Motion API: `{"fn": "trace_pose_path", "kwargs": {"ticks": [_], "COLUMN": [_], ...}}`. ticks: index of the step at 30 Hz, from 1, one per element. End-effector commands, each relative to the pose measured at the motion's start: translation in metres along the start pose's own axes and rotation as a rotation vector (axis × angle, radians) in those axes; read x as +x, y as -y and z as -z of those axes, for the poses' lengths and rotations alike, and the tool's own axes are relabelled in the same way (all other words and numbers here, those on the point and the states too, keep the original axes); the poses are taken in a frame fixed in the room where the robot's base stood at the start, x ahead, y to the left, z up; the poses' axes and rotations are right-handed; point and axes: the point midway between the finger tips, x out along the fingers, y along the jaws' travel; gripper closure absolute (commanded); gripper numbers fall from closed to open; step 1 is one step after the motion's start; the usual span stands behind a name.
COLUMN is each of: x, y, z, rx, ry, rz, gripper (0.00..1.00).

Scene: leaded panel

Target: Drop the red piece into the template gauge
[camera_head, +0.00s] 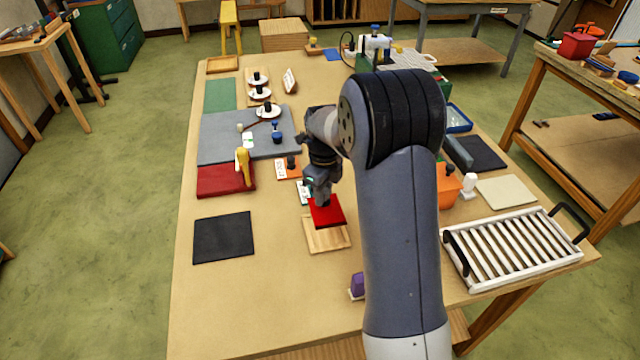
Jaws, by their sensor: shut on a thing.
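The red piece (330,217) is a flat, bright red square. My gripper (322,202) is shut on it from above, with the fingertips partly hidden by my own wrist and arm. The red piece is over the far part of a light wooden square (328,241), which seems to be the template gauge. The near part of the wood shows bare. I cannot tell whether the red piece touches the wood or hangs just above it, and any recess beneath is hidden.
A black mat (223,237) lies to the left, with a dark red block (222,181) behind it. Orange-and-white items (286,168) stand just behind my gripper. A purple block (357,285) is near the front. A white slatted rack (515,252) stands at right. The table's front left is clear.

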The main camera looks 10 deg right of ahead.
Motion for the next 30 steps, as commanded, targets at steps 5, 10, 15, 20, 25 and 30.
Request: {"fn": "trace_pose_path", "kwargs": {"ticks": [5, 10, 15, 20, 25, 30], "x": [-0.001, -0.001, 0.004, 0.016, 0.032, 0.048], "y": [0.0, 0.0, 0.0, 0.0, 0.0, 0.0], "z": [0.0, -0.001, -0.002, -0.002, -0.002, -0.002], "rx": [-0.001, -0.002, -0.002, -0.002, -0.002, -0.002], "ry": [0.001, 0.001, 0.0, 0.0, 0.0, 0.0], "rz": [0.001, 0.001, 0.001, 0.001, 0.002, 0.001], "gripper": [0.92, 0.92, 0.92, 0.92, 0.92, 0.92]}}
